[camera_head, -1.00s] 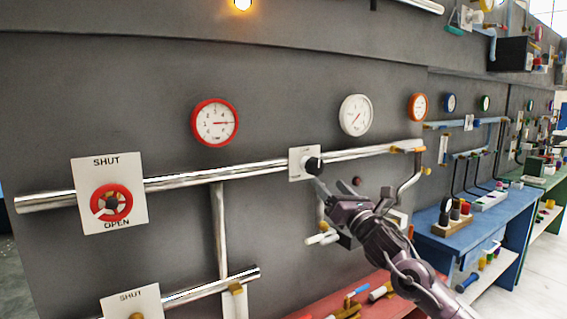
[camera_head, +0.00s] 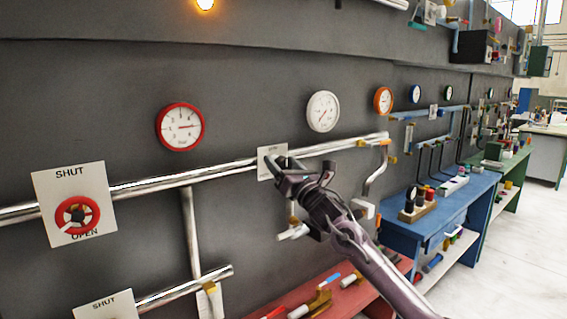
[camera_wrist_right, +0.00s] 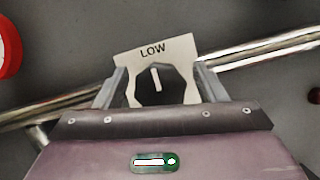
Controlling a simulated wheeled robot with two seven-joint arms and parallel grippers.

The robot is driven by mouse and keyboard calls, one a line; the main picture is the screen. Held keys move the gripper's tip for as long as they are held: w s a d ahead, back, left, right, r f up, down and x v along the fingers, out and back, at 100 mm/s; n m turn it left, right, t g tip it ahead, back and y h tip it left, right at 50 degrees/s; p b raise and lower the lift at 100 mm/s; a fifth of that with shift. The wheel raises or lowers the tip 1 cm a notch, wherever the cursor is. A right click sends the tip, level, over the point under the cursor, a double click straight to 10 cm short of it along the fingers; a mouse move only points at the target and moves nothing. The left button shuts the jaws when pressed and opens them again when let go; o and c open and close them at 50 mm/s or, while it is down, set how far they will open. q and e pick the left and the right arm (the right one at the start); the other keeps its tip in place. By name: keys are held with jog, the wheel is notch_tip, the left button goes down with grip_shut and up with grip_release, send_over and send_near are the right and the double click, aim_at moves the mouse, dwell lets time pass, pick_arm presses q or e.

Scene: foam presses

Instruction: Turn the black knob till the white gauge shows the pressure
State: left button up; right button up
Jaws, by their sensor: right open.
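The black knob (camera_wrist_right: 160,88) shows in the right wrist view, on a white plate (camera_wrist_right: 182,47) marked LOW, with its white pointer line near upright. My right gripper (camera_wrist_right: 160,85) is open, with one finger on each side of the knob; I cannot tell whether they touch it. In the head view my right gripper (camera_head: 282,170) covers the knob, and part of its white plate (camera_head: 264,162) shows. The white gauge (camera_head: 323,111) hangs on the wall above and right of the knob, its needle pointing to the lower left. My left gripper is not in view.
A red-rimmed gauge (camera_head: 180,127) hangs left of the white one, and an orange gauge (camera_head: 383,100) right of it. A red wheel (camera_head: 77,215) sits on a SHUT/OPEN plate at left. A chrome pipe (camera_head: 190,178) runs behind the knob. A red bench (camera_head: 345,300) stands below.

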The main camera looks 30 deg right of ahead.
jog(key=c, duration=1)
